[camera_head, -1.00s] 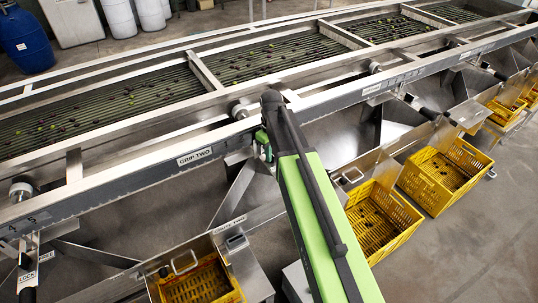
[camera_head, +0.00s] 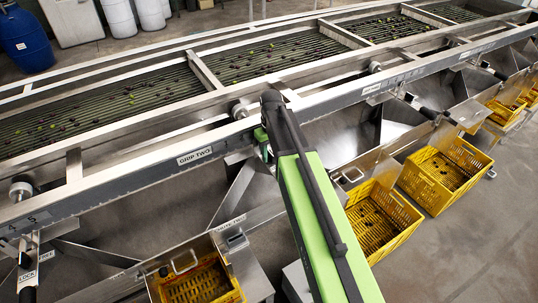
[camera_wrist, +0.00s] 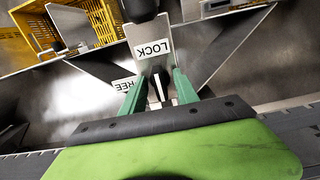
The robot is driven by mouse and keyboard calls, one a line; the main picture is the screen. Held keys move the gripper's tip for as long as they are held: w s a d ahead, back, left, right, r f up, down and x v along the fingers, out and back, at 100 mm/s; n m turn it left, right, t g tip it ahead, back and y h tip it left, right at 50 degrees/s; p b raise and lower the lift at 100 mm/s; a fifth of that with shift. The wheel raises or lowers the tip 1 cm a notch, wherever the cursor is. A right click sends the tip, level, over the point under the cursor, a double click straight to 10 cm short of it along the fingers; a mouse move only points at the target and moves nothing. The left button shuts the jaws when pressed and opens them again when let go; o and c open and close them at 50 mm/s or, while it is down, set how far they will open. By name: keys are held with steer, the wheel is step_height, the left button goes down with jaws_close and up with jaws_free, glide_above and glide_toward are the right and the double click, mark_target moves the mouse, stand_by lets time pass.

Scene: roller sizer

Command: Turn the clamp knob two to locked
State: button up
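In the wrist view my gripper (camera_wrist: 158,80) is open, with its two green fingers apart. A small dark upright piece with a pale face, seemingly the clamp knob (camera_wrist: 156,88), stands between the fingers, with gaps visible on both sides. A white LOCK label (camera_wrist: 153,48) shows upside down just beyond the fingertips. A FREE label (camera_wrist: 125,84) is partly hidden behind the left finger. In the head view my gripper (camera_head: 263,143) is at the front rail beside the GRIP TWO label (camera_head: 195,156); my arm hides most of it and the knob.
The long metal rail (camera_head: 130,184) runs along the sizer's front. Yellow crates (camera_head: 436,180) stand below the chutes on the right, and another crate (camera_head: 238,296) is at the front. A black handle end (camera_wrist: 140,9) shows beyond the LOCK label.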

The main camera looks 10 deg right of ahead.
mark_target(271, 153)
steer(key=shift+r+p, duration=0.5)
step_height(271, 153, up, 16)
steer(key=p, duration=1.6)
steer(key=shift+r, duration=0.15)
